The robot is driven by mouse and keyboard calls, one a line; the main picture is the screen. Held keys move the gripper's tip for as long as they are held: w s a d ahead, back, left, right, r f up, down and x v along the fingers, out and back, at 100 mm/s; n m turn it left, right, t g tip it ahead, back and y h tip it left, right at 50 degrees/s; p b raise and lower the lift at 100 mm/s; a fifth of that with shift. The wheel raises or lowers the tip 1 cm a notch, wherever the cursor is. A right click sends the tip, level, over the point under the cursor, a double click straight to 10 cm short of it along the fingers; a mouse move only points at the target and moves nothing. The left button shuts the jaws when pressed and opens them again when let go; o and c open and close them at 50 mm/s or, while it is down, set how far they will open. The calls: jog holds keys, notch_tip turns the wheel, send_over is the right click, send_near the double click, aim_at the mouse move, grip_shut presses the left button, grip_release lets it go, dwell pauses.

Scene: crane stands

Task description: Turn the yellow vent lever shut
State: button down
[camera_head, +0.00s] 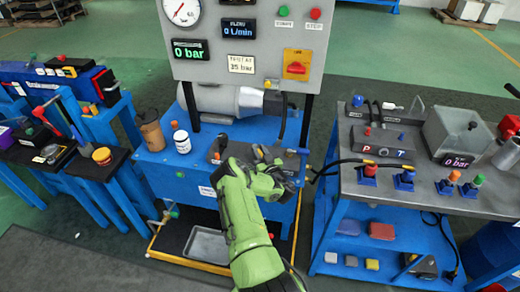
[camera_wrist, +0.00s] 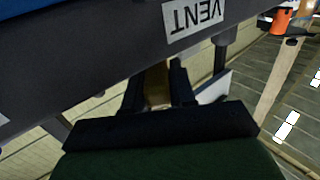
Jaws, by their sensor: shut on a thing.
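The yellow vent lever (camera_wrist: 157,88) shows in the wrist view as a narrow yellowish-brown piece between the two dark fingers of my gripper (camera_wrist: 158,84). My gripper is shut on it. Just above, a dark block carries a white VENT label (camera_wrist: 196,15), which reads upside down. In the head view my gripper (camera_head: 264,167) is at the right part of the blue pump bench (camera_head: 170,181). My green wrist and gripper hide the lever there, so I cannot tell its angle from that view.
A grey panel (camera_head: 222,86) stands behind the bench; its display (camera_head: 190,50) reads 0 bar. A brown cup (camera_head: 150,130) and a white jar (camera_head: 181,141) stand on the left of the bench. A grey-topped test table (camera_head: 420,190) with hoses and fittings is close on the right.

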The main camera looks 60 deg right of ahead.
jog(key=shift+s+d+f+n+t+y, duration=0.1)
jog(key=shift+f+n+t+y, duration=0.05)
jog(key=shift+n+t+y, duration=0.2)
dwell(0.3)
jog(key=c, duration=1)
grip_release()
jog(key=p+v, duration=1.5)
jog(key=shift+s, duration=0.35)
jog(key=shift+c, duration=0.3)
